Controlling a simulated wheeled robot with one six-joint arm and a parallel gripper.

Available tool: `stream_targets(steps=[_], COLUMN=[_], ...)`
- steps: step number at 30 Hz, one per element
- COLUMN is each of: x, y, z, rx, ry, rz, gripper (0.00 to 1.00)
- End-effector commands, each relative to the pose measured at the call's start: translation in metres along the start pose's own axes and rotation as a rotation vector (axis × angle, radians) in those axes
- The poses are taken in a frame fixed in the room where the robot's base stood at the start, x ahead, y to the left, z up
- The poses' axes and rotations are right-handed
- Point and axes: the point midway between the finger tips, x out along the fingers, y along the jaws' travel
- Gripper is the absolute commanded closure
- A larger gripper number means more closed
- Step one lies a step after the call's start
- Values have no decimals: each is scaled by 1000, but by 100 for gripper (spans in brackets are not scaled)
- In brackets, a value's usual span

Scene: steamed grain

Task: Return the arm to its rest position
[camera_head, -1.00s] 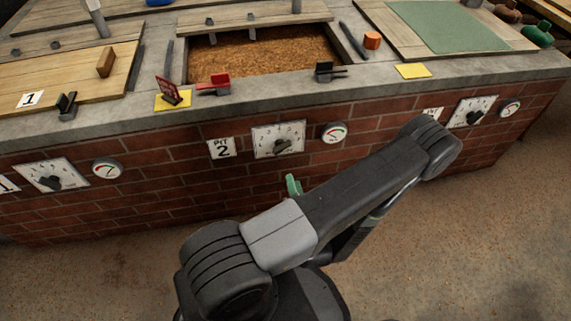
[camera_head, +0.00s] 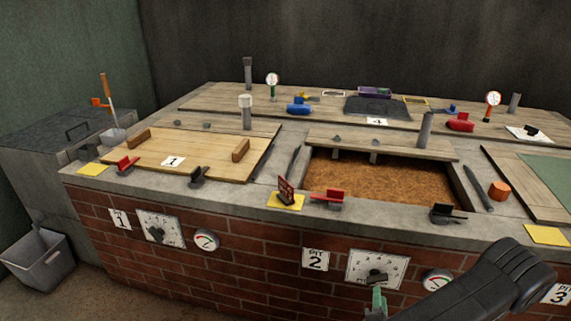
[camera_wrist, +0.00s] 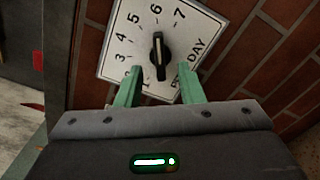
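My gripper (camera_wrist: 161,70) shows in the wrist view as two green fingers set apart, with nothing held between them. Beyond the fingers is a white dial plate (camera_wrist: 122,45) with numbers, the word DAY and a black knob (camera_wrist: 158,55). The fingers overlap the plate's lower edge in the picture; I cannot tell whether they touch it. In the head view, one green fingertip (camera_head: 378,298) shows just below the pit 2 dial (camera_head: 358,262). My dark arm link extends at the lower right; most of the arm is out of view.
The brick front (camera_head: 262,252) stands close to my gripper, with a round gauge (camera_head: 437,281) beside the dial. Above, pit 2 holds brown grain (camera_head: 385,180). A red clip (camera_head: 329,197) and a black clip (camera_head: 447,213) sit on the ledge. A grey bin (camera_head: 42,262) stands at far left.

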Motion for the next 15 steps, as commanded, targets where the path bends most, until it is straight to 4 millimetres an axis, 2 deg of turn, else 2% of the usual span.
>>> stream_targets(steps=[3,9,15], x=[19,44,56], y=[0,0,0], z=[-1,-1,0], rx=[-4,-2,0], ry=[2,1,0], rz=[4,3,1], gripper=[65,65,65])
